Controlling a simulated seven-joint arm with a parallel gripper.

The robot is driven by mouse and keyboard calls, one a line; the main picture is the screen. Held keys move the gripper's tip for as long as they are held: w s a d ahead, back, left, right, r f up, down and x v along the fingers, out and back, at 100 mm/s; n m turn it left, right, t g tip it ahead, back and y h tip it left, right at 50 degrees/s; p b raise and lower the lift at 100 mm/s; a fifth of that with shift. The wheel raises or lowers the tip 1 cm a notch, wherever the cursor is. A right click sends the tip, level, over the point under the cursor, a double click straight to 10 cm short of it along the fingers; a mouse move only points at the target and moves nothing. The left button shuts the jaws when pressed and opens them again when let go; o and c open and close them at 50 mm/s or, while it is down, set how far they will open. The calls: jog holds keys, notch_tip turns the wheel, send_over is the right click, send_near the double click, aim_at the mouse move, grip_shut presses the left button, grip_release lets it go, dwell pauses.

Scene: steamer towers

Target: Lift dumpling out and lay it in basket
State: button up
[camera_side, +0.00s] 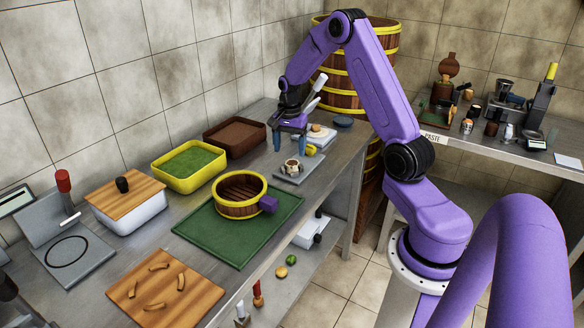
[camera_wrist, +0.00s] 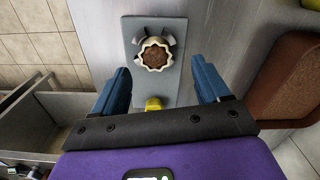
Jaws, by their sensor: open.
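The dumpling (camera_side: 292,165) is a pale, frilled cup with a brown filling. It sits among small grey prongs on a grey plate (camera_side: 312,171). The wrist view shows the dumpling (camera_wrist: 155,54) from above, upright, beyond my fingertips. My gripper (camera_side: 289,142) is open and empty, with its blue fingers pointing down above and slightly behind the plate. The fingers (camera_wrist: 162,82) also show in the wrist view, spread to either side of the plate. The basket (camera_side: 240,207) is a round wooden steamer with yellow bands and a purple block on its side; its slatted floor looks empty.
The basket stands on a green mat (camera_side: 207,232). A yellow tray (camera_side: 160,180) and a brown tray (camera_side: 208,150) stand along the wall side. A board (camera_side: 130,295) with several curved brown pieces lies at the front. A tall yellow-banded tub (camera_side: 342,90) stands behind my gripper.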

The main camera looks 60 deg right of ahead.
aim_at(292, 162)
jog(key=shift+s+d+f, duration=0.15)
jog(key=shift+d+f, duration=0.05)
jog(key=shift+f, duration=1.1)
jog(key=shift+s+d+f, duration=0.15)
jog(key=shift+f, duration=1.1)
jog(key=c, duration=1)
jog(key=shift+c, duration=0.2)
jog(key=shift+r, duration=0.15)
jog(key=shift+r, duration=0.55)
jog(key=s+a+r, duration=0.3)
jog(key=s+r, duration=0.2)
jog(key=s, duration=0.1)
jog(key=s+a+r, duration=0.3)
jog(key=s+r, duration=0.3)
jog(key=shift+s+a+r, duration=0.2)
jog(key=shift+a+r, duration=0.05)
jog(key=shift+r, duration=0.05)
